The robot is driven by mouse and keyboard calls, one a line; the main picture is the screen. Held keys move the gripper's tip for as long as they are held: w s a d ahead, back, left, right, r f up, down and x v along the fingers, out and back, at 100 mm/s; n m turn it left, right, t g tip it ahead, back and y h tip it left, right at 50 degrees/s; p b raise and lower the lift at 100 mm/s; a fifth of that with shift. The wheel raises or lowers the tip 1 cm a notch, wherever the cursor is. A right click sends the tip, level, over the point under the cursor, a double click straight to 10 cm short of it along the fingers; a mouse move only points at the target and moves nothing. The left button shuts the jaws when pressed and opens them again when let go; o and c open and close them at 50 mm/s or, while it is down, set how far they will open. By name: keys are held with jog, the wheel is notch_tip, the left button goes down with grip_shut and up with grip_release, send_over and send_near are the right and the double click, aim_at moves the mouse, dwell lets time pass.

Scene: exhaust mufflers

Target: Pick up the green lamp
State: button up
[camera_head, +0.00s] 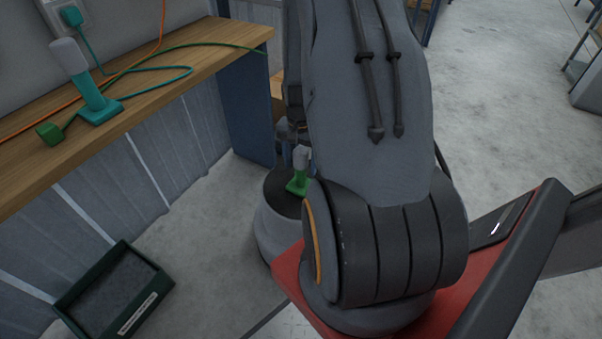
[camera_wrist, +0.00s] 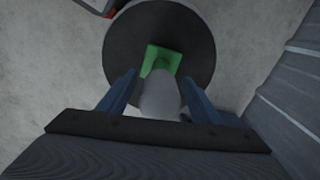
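The green lamp (camera_head: 298,183) has a green base and a pale grey head. It stands upright on a round dark stool top (camera_head: 281,197), partly hidden by my arm. In the wrist view its green base (camera_wrist: 162,59) lies on the dark round top, with the grey head pointing toward my gripper. My gripper (camera_wrist: 160,88) is open, with one blue finger on each side of the lamp and visible gaps between the fingers and the head. In the head view my arm hides most of the gripper.
A teal lamp (camera_head: 93,99) with a white head stands on the wooden bench (camera_head: 165,75) at left, among orange and green cables. A green connector block (camera_head: 49,133) lies near the bench edge. A dark green crate (camera_head: 68,300) sits on the floor. Floor between crate and stool is clear.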

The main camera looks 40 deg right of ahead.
jog(key=c, duration=1.3)
